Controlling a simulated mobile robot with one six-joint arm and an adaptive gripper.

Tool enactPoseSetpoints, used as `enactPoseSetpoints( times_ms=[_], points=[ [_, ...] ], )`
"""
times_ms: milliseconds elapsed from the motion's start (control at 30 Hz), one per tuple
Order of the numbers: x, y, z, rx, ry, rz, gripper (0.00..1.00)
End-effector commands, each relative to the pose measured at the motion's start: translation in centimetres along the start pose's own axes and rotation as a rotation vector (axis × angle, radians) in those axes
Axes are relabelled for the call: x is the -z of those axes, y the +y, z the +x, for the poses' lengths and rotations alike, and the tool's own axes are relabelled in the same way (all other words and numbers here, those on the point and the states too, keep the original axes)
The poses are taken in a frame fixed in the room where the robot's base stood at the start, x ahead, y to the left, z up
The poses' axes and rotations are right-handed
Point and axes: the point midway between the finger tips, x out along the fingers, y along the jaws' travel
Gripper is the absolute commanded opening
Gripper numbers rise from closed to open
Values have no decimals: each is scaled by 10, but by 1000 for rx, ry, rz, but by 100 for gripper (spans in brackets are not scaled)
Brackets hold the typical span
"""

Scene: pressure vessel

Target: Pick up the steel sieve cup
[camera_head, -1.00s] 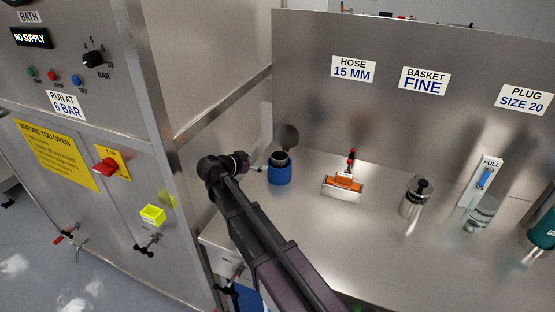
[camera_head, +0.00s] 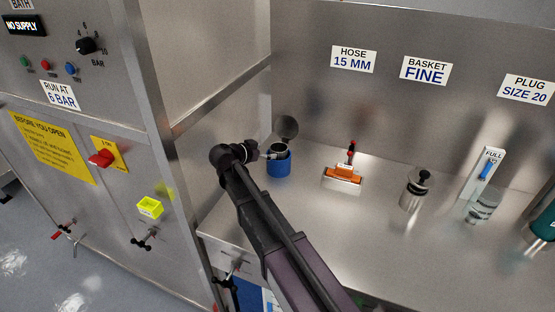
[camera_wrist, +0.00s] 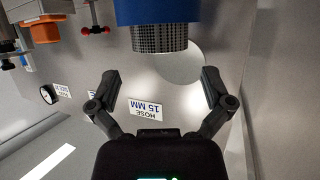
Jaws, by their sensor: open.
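The steel sieve cup (camera_wrist: 160,38) shows in the wrist view as a dark perforated cylinder projecting from a blue holder (camera_wrist: 157,10). The wrist picture is upside down, so the cup stands out of the holder's top. In the head view the blue holder (camera_head: 278,166) stands on the bench near the left wall, and the cup (camera_head: 277,150) shows small at its top, partly hidden by my gripper (camera_head: 267,156). In the wrist view my gripper (camera_wrist: 161,78) is open and empty, its fingers spread wide. The cup is ahead of the fingertips, roughly centred between them, with no visible contact.
To the right are an orange-topped block (camera_head: 343,178), a steel canister (camera_head: 413,192), a glass jar (camera_head: 482,208) and a green container (camera_head: 545,226). The left wall is close. The front bench (camera_head: 400,262) is clear.

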Motion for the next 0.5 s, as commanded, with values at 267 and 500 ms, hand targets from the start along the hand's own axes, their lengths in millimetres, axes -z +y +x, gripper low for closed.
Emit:
enactPoseSetpoints(
  times_ms=[267,500],
  points=[
    [-1,0,30,0,0,0,100],
    [0,0,32,1,0,-1,100]
  ],
)
